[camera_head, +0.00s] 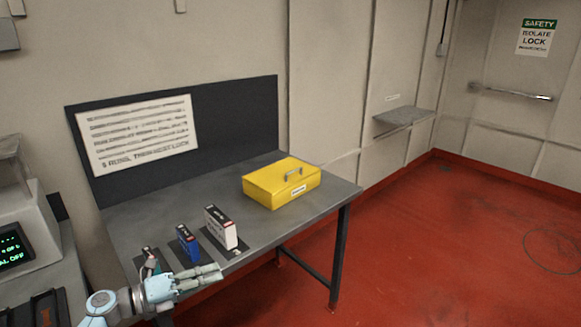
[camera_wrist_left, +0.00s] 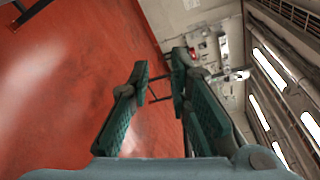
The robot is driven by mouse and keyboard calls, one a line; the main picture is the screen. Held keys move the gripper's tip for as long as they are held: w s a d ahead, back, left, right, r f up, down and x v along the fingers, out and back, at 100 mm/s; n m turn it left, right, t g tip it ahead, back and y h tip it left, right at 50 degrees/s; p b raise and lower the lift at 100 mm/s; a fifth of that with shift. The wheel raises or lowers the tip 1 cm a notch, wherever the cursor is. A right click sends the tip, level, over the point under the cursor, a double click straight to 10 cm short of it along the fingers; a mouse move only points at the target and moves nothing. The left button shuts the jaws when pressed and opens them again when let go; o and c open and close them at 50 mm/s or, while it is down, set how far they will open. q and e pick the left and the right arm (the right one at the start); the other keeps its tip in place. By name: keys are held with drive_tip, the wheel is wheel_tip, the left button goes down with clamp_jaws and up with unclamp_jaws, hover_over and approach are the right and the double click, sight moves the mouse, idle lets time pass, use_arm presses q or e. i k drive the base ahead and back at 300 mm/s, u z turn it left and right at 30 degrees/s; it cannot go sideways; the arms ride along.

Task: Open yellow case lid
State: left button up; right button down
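The yellow case (camera_head: 270,188) sits on the right part of the grey table, with its lid shut. The case does not show in that view. My right gripper is in neither view.
On the table (camera_head: 335,190), a white box (camera_head: 220,228), a blue box (camera_head: 188,243) and a dark item (camera_head: 149,262) stand in a row near my left gripper. A console (camera_head: 25,225) is at the left. A dark board backs the table. Red floor (camera_head: 450,240) is clear at right.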

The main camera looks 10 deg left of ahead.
sight(275, 178)
drive_tip(key=i, duration=1.75)
drive_tip(key=z, duration=0.05)
